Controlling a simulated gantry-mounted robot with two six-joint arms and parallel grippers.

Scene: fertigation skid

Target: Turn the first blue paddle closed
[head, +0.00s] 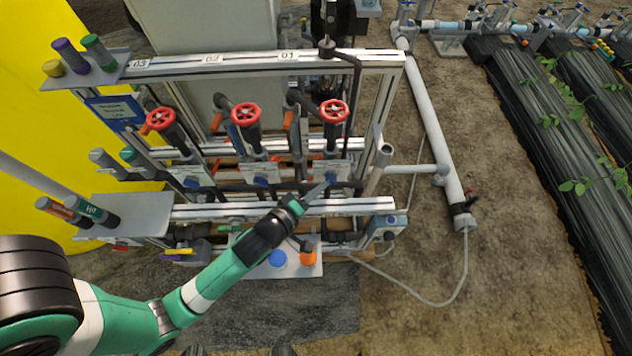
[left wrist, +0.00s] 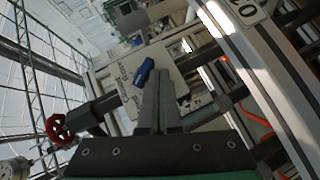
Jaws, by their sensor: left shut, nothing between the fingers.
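The blue paddle (head: 331,177) under the sign 01 sits on a white labelled plate at the right of the skid frame. It also shows large in the left wrist view (left wrist: 144,72), slanted across its plate. My left gripper (head: 325,187) reaches in from the lower left with its fingers shut and empty. In the left wrist view its fingertips (left wrist: 156,72) lie right beside the paddle; whether they touch it I cannot tell. Two similar blue paddles (head: 261,181) (head: 192,182) sit to the left, under 02 and 03. My right gripper is not seen.
Red handwheels (head: 333,111) stand above the paddles. White frame rails (head: 300,207) run just below and above the paddle row.

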